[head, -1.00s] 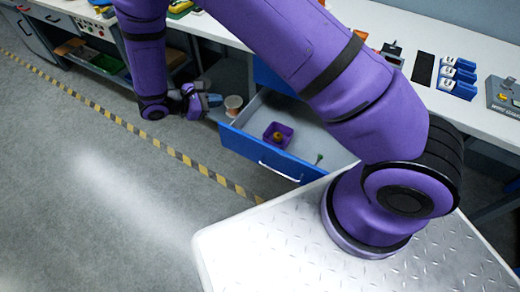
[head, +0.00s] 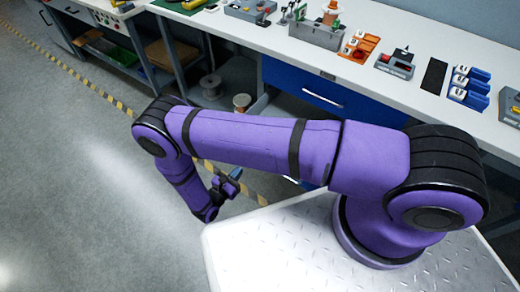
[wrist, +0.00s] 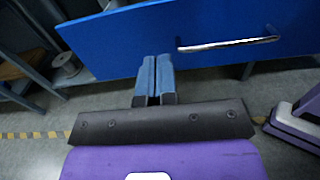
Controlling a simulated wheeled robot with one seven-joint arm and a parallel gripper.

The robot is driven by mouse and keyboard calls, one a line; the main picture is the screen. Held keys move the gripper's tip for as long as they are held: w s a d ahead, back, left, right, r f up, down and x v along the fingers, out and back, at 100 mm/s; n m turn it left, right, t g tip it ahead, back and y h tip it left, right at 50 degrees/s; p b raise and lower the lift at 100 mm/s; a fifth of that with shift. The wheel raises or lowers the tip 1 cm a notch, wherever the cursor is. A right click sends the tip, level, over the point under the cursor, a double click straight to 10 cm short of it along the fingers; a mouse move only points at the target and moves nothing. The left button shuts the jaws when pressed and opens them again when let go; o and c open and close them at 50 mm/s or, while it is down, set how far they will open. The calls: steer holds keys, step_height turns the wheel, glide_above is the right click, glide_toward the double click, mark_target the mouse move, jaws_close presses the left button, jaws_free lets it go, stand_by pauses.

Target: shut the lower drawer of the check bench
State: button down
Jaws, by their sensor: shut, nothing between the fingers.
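The lower drawer's blue front, with a pale bar handle (wrist: 228,43), fills the top of the wrist view; a bare part of the front (wrist: 120,45) shows at left. In the head view my arm hides most of the lower drawer; only a bit of its front and handle (head: 292,180) shows below the arm. How far out it stands cannot be told there. My gripper (head: 235,175) is in front of the drawer, shut and empty. In the wrist view its fingertips (wrist: 155,60) overlap the front's lower edge, left of the handle. Contact cannot be told.
The check bench top (head: 210,28) carries several fixtures and blue holders (head: 468,85). The upper drawer (head: 300,85) looks shut. A striped line (head: 110,97) crosses the open floor.

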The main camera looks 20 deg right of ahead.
steer(key=x, duration=1.4)
steer(key=shift+d+f, duration=0.1)
steer(key=x, duration=2.6)
